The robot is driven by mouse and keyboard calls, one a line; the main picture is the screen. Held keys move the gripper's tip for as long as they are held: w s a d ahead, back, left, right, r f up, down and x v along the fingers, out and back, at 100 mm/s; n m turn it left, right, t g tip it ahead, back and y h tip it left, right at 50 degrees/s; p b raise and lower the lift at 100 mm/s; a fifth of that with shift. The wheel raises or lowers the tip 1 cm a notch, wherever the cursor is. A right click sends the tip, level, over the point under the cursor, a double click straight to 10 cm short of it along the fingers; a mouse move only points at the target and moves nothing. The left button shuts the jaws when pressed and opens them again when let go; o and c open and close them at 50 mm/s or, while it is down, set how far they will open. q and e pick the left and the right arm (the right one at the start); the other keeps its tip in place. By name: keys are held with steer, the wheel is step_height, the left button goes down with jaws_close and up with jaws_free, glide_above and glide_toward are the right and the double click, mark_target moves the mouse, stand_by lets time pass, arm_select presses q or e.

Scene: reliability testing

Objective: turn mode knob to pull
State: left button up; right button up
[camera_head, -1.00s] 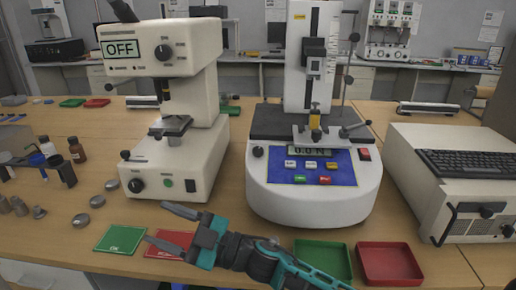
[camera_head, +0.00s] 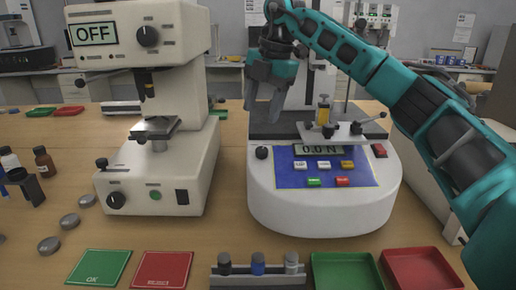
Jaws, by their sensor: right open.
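The force tester (camera_head: 320,205) stands at the centre, a white rounded machine with a blue panel; its display (camera_head: 318,149) reads 0.0 N. A small black knob (camera_head: 261,152) sits on its front, left of the display, and looks like the mode knob; its label and pointer are too small to read. My right gripper (camera_head: 262,112) is open and empty, fingers pointing down, above the knob in the picture and apart from it. My left gripper is out of view.
A hardness tester (camera_head: 165,175) reading OFF stands at left. Green (camera_head: 100,267) and red (camera_head: 162,268) mats, a rack of bottles (camera_head: 258,280), a green tray (camera_head: 345,272) and a red tray (camera_head: 420,270) line the front. My arm crosses the right side.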

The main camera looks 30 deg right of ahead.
mark_target(262, 150)
steer(key=shift+m+h, duration=0.3)
steer(key=shift+m, duration=0.1)
steer(key=b+x, duration=0.1)
steer(key=x, duration=0.2)
steer(key=d+x, duration=0.1)
steer(key=x, duration=0.3)
steer(key=d+b+x, duration=0.1)
steer(key=x, duration=0.3)
steer(key=shift+s+d+f+b, duration=0.1)
steer(key=shift+d+f+b, duration=0.05)
steer(key=shift+b, duration=0.15)
steer(key=shift+c, duration=0.3)
